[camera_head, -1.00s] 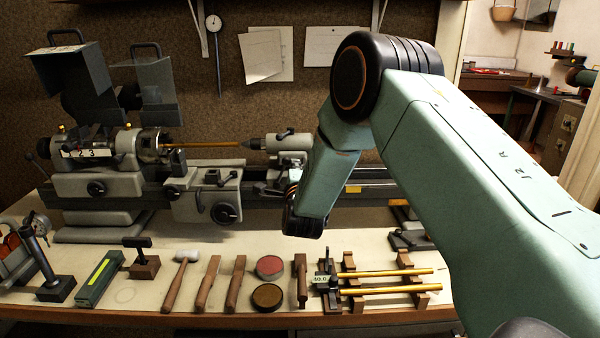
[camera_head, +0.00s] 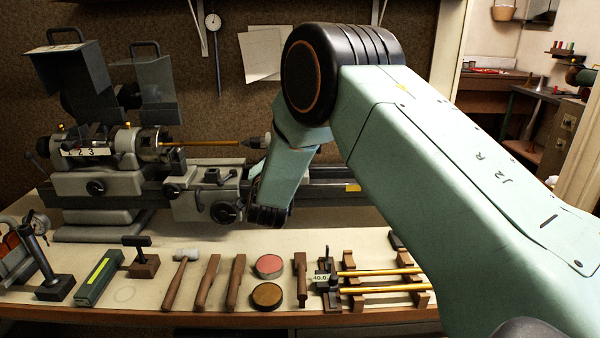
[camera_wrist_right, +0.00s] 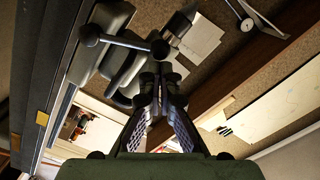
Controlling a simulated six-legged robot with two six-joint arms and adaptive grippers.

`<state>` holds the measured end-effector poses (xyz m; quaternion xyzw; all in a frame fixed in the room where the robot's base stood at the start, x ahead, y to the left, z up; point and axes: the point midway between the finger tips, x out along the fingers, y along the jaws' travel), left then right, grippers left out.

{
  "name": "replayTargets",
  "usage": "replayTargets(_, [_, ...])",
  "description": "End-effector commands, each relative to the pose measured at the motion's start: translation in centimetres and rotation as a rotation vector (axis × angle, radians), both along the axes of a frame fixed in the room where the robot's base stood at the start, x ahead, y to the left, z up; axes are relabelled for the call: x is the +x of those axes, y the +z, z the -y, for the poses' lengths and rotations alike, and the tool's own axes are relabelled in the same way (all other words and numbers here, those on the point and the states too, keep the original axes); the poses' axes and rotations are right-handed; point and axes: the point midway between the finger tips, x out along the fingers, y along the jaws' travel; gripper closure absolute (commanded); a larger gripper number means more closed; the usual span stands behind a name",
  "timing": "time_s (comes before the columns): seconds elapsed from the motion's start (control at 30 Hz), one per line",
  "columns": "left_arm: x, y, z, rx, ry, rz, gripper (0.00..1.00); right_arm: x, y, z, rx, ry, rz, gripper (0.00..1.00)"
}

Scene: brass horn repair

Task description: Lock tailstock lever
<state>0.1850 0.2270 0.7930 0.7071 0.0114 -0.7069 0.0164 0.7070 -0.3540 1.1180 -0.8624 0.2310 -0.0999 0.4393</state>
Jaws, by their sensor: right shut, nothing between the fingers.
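The tailstock's nose and chuck (camera_head: 256,142) show at the right end of the lathe in the head view. My right arm covers the tailstock's body there. In the right wrist view, a dark lever with ball ends (camera_wrist_right: 122,41) crosses in front of the grey tailstock casting (camera_wrist_right: 111,22). My right gripper (camera_wrist_right: 158,82) is shut and empty, its tips just below the lever's right-hand ball in that picture. I cannot tell whether they touch it. In the head view the fingers are hidden behind my arm. My left gripper is out of view.
A brass rod (camera_head: 210,144) runs from the headstock chuck to the tailstock. The carriage handwheel (camera_head: 226,212) is close to my right wrist. Along the bench front lie a mallet (camera_head: 180,275), wooden tools, two round tins and brass rods on wooden rests (camera_head: 354,299).

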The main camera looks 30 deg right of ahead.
Motion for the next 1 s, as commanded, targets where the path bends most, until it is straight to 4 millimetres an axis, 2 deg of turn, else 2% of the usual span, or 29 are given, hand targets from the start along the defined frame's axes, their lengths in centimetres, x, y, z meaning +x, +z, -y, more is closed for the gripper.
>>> replayTargets(0.33, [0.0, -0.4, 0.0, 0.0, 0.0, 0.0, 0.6, 0.4, -0.2, -0.68, 0.003, 0.001, 0.002, 1.0])
replayTargets(1.0, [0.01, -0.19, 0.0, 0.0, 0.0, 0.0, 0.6, 0.49, 0.26, -0.48, 0.004, 0.001, 0.003, 1.0])
